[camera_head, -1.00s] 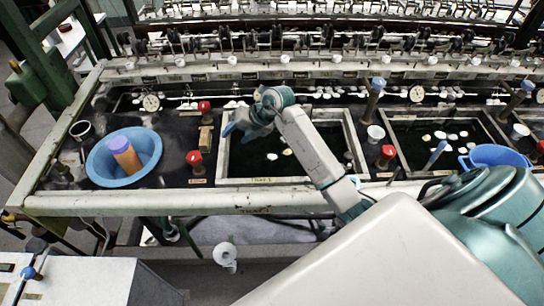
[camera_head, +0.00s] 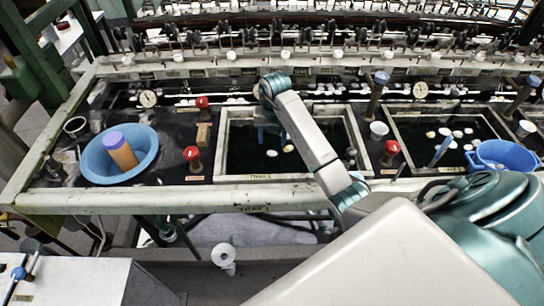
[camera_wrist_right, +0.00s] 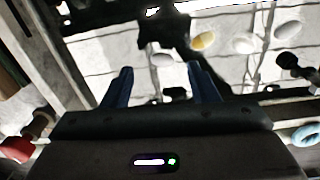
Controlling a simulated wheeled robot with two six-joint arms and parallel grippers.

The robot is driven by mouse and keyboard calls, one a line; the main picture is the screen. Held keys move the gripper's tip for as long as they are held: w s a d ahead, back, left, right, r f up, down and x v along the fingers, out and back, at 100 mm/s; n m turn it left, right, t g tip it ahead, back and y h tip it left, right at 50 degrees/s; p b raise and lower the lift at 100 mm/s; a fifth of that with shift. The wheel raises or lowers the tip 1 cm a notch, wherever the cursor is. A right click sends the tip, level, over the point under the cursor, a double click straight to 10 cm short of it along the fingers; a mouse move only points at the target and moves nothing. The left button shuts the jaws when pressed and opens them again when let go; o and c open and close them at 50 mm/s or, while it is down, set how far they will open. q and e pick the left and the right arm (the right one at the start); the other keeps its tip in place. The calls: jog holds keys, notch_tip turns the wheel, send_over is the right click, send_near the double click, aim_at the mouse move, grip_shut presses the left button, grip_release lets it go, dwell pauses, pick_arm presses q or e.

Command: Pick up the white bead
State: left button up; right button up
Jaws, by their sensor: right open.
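Several pale oval beads lie in the dark basin under my right arm. In the wrist view a greyish-white bead (camera_wrist_right: 162,60) shows between and just beyond the fingertips of my right gripper (camera_wrist_right: 160,72). A yellow bead (camera_wrist_right: 203,41) and two white beads (camera_wrist_right: 243,43) (camera_wrist_right: 288,30) lie to its right. In the head view, two beads (camera_head: 271,153) (camera_head: 288,148) show beside the gripper (camera_head: 272,136), whose blue fingers point down into the basin (camera_head: 222,150). The gripper is open and empty. My arm hides part of the basin. My left gripper is out of view.
A blue bowl (camera_head: 92,160) with an orange cylinder (camera_head: 121,152) stands to the left. Red-topped knobs (camera_head: 192,154) (camera_head: 392,147) stand on either side of the basin. A second basin with beads and a blue tub (camera_head: 505,153) are at right. Reeling machinery runs behind.

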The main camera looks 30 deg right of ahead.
aim_at(272, 152)
jog(key=f, duration=0.1)
jog(key=f+p, duration=0.2)
jog(key=f, duration=0.1)
jog(key=shift+s+a+f, duration=0.1)
jog(key=shift+s+a, duration=0.1)
jog(key=shift+s, duration=0.2)
jog(key=shift+w+f, duration=0.1)
jog(key=shift+f, duration=0.3)
jog(key=c, duration=0.7)
